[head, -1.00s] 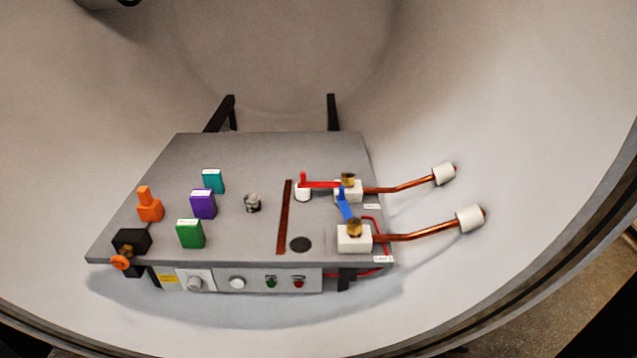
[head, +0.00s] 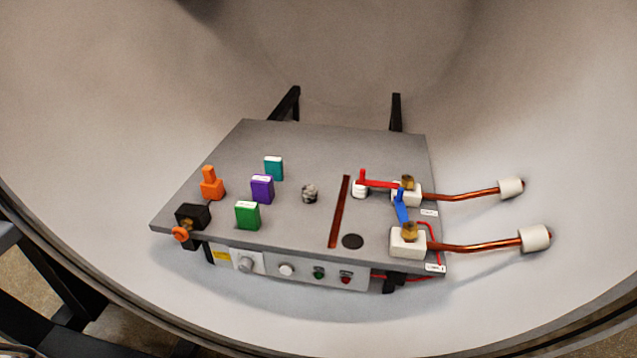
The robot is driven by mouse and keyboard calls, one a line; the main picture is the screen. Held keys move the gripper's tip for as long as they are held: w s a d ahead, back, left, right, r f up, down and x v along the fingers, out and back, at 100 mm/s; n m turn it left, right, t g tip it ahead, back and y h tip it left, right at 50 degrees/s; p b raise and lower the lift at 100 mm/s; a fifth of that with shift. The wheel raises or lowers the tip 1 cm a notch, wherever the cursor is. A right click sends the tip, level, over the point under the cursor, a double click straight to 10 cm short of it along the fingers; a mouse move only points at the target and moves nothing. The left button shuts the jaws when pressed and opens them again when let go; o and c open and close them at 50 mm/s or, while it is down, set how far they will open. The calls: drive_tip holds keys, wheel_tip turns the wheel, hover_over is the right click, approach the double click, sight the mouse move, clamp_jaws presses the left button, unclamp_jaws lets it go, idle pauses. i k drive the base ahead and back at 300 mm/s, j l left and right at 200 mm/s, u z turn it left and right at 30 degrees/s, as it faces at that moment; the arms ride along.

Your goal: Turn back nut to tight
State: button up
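The back nut (head: 407,182) is a brass nut on the rear white block (head: 408,197), at the right side of the grey plate. A red lever (head: 378,183) runs left from it to a small white post (head: 360,189). The front nut (head: 409,231) is a similar brass nut on the front white block (head: 407,246), with a blue lever (head: 401,208) reaching back from it towards the rear block. How tight either nut is cannot be told. My gripper is not in view.
The grey plate (head: 290,142) sits inside a wide pale cylinder. Copper rods (head: 470,194) with white end caps stick out right. Teal (head: 273,169), purple (head: 262,189) and green (head: 248,215) blocks and an orange piece (head: 212,185) stand on the left.

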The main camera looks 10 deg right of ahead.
sight(407, 182)
drive_tip(key=i+l+z, duration=0.15)
drive_tip(key=z, duration=0.2)
drive_tip(key=i+z, duration=0.15)
drive_tip(key=z, duration=0.2)
drive_tip(key=l, duration=0.1)
